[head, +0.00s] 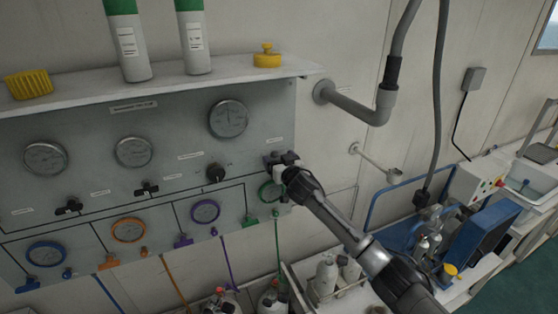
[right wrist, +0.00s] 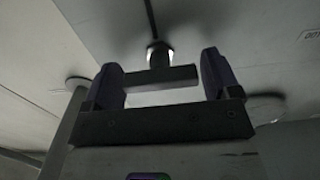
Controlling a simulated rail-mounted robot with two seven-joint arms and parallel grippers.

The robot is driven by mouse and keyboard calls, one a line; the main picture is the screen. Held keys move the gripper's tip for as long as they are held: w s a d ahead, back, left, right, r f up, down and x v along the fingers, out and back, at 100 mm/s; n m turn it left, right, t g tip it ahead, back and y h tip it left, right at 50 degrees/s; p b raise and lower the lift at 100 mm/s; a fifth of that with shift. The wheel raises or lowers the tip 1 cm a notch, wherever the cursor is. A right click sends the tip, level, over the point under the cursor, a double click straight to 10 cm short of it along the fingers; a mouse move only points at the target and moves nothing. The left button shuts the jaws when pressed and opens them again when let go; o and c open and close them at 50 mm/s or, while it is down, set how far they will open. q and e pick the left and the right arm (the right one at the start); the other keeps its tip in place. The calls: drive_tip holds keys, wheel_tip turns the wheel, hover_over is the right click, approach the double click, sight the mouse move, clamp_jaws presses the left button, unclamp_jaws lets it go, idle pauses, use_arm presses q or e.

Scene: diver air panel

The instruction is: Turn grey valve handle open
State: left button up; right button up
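The valve handle in front of my right gripper is a dark grey crossbar (right wrist: 165,80) on a short stem, seen in the right wrist view. In the head view the gripper mostly hides it, at the right end of the panel's valve row. My right gripper (head: 276,165) is at the panel there. In the right wrist view its two fingers (right wrist: 162,85) stand wide apart, one at each end of the crossbar. I cannot tell whether they touch it. My left gripper is not in view.
The grey panel (head: 100,172) carries gauges, black valve handles (head: 146,188) and coloured rings. A shelf (head: 170,82) with green-topped cylinders (head: 194,40) juts out above. A grey pipe (head: 360,108) and white bottles (head: 326,277) are to the right.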

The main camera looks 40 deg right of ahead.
drive_tip(key=c, duration=0.6)
drive_tip(key=shift+n, duration=0.3)
drive_tip(key=n+p, duration=0.1)
drive_tip(key=n, duration=0.2)
drive_tip(key=shift+r, duration=0.1)
drive_tip(key=n+p, duration=0.2)
drive_tip(key=n, duration=0.2)
drive_tip(key=n+p, duration=0.1)
drive_tip(key=n, duration=0.3)
drive_tip(key=shift+n, duration=0.4)
drive_tip(key=shift+n+p, duration=0.65)
drive_tip(key=shift+n, duration=1.05)
